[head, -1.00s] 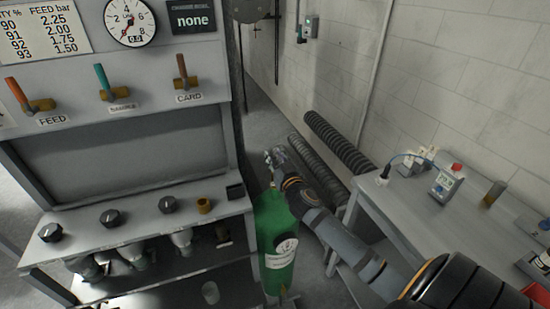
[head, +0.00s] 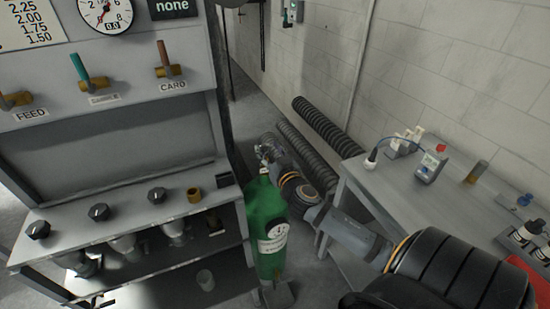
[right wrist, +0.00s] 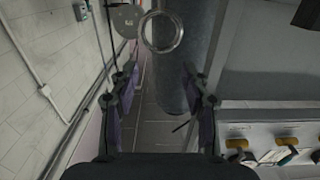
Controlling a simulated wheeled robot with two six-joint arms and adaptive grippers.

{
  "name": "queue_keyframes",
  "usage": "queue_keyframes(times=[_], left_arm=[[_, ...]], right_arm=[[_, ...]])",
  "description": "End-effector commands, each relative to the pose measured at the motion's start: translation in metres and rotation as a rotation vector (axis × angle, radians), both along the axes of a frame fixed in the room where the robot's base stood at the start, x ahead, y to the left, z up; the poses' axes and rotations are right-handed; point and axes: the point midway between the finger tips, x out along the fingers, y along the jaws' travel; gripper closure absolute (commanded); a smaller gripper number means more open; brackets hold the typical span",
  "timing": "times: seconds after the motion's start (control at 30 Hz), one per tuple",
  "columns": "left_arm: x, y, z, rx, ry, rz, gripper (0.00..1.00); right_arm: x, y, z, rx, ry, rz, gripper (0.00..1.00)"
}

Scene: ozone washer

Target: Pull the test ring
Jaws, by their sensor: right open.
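A pale metal ring (right wrist: 161,32), which looks like the test ring, is in the upper middle of the right wrist view. It appears in front of a grey upright cylinder (right wrist: 178,70). My right gripper (right wrist: 162,88) is open and empty, its two fingers apart below the ring in the picture. The ring is beyond the fingertips and not between them. In the head view the right gripper (head: 268,152) is beside the bench, above and behind the green bottle. I cannot make out the ring there. My left gripper is not in view.
A grey bench with levers (head: 120,195) stands left, with a green gas bottle (head: 267,230) at its right end. A side table (head: 405,185) with a meter (head: 430,165) is right. Ribbed hoses (head: 325,125) lie by the wall. A grey plate (right wrist: 125,20) is left of the ring.

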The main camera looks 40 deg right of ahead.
Motion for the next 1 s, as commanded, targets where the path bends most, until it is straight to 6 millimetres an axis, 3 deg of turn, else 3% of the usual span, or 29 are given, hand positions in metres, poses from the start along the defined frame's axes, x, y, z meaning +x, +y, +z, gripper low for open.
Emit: queue_keyframes(times=[0.1,0.33,1.0], left_arm=[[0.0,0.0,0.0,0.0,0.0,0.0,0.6],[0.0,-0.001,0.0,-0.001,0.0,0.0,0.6],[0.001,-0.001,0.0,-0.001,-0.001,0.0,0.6]], right_arm=[[-0.03,0.008,-0.001,-0.006,0.005,0.005,0.53],[-0.064,0.016,0.0,-0.003,0.002,0.003,0.53],[-0.07,0.015,-0.003,-0.002,0.006,-0.005,0.53]])
